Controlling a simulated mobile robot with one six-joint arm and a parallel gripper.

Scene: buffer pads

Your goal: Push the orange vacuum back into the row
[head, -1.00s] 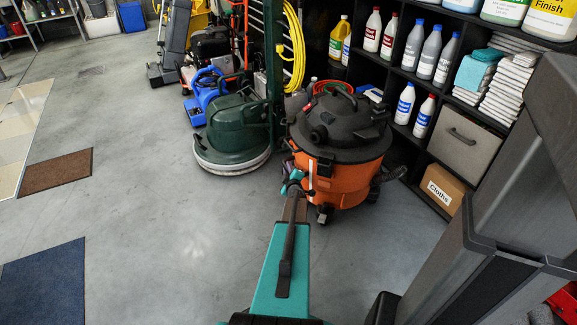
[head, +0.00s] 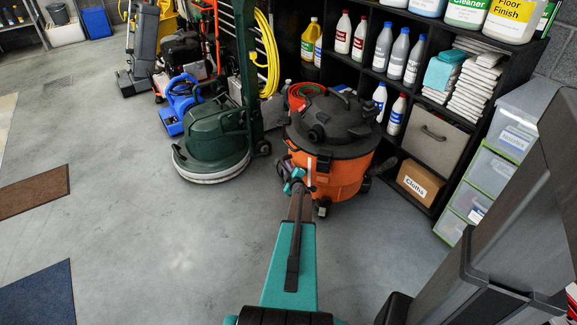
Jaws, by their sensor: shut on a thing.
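The orange vacuum (head: 337,179) has a black lid and small casters. It stands upright on the grey floor, right of the green floor machine and close in front of the black shelf. My gripper (head: 297,182) is at the vacuum's near left side, at the end of my teal arm. It is shut on a part at that side of the vacuum. The exact part held is too small to tell. The vacuum's back side is hidden.
The green floor machine (head: 213,142) stands left of the vacuum, with a blue machine (head: 183,103) beyond. The black shelf (head: 402,172) with bottles and a Cloths box (head: 419,182) is behind and right. Clear drawers (head: 490,172) stand at the right. The floor at left is open.

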